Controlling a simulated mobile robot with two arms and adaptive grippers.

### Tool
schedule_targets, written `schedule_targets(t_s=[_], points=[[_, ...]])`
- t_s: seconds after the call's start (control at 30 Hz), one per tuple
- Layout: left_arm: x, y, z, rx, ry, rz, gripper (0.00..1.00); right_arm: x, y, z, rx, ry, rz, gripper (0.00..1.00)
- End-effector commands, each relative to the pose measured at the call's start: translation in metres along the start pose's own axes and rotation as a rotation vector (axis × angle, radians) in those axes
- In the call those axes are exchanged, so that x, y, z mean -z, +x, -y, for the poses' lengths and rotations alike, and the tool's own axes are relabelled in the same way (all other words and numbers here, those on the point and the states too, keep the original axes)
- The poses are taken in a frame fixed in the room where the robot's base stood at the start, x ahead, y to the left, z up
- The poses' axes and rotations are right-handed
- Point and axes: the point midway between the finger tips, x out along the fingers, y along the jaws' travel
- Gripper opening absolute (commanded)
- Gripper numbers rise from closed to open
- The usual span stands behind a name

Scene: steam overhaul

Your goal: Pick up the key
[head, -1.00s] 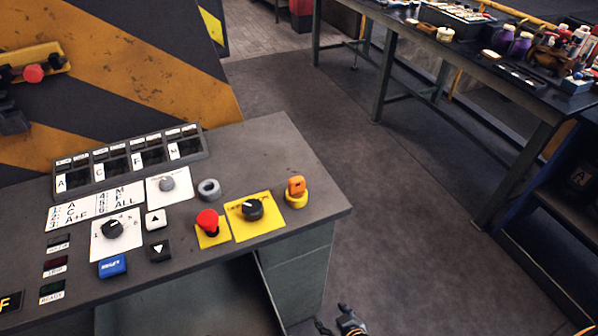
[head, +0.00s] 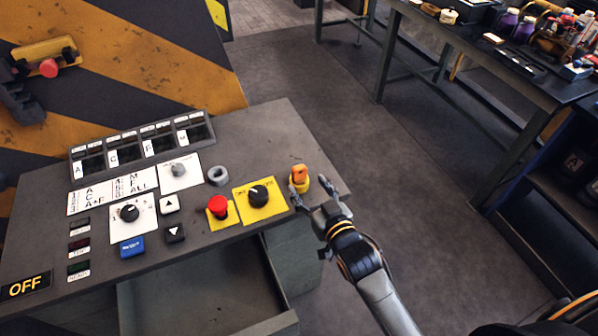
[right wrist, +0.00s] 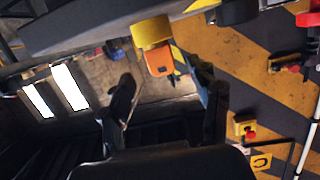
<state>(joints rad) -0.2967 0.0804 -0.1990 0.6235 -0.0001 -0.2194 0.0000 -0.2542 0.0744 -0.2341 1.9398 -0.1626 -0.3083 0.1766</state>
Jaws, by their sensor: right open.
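The key (head: 299,173) is an orange block-shaped grip standing in a round yellow holder (head: 302,186) at the right end of the grey console top. In the right wrist view the orange key (right wrist: 159,60) sticks out from the yellow holder (right wrist: 151,32). My right gripper (head: 313,191) is open and empty, close beside the key, with its fingers pointing toward it. In the right wrist view the key appears between the two spread fingertips (right wrist: 163,80); whether either touches it I cannot tell. My left gripper does not show.
The console (head: 267,128) carries a red mushroom button (head: 218,206), a black knob (head: 258,195) on a yellow plate and a grey ring (head: 218,175) near the key. An open drawer (head: 200,300) lies below. A cluttered workbench (head: 480,62) stands at right, across clear floor.

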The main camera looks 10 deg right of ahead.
Motion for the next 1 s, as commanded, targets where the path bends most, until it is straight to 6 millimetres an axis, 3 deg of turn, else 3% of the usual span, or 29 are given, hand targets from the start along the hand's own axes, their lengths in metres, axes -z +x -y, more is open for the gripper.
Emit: schedule_targets(t_s=[0.27,0.6,0.93,1.0], points=[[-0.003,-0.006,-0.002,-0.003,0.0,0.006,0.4,0.003,0.02,0.0,0.0,0.0,0.0,0.62],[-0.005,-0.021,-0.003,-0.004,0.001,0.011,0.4,0.006,0.061,0.0,0.0,0.0,0.001,0.62],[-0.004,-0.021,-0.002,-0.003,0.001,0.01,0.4,0.005,0.066,-0.001,0.0,0.0,0.001,0.62],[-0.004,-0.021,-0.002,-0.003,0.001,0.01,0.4,0.005,0.066,-0.001,0.0,0.0,0.001,0.48]])
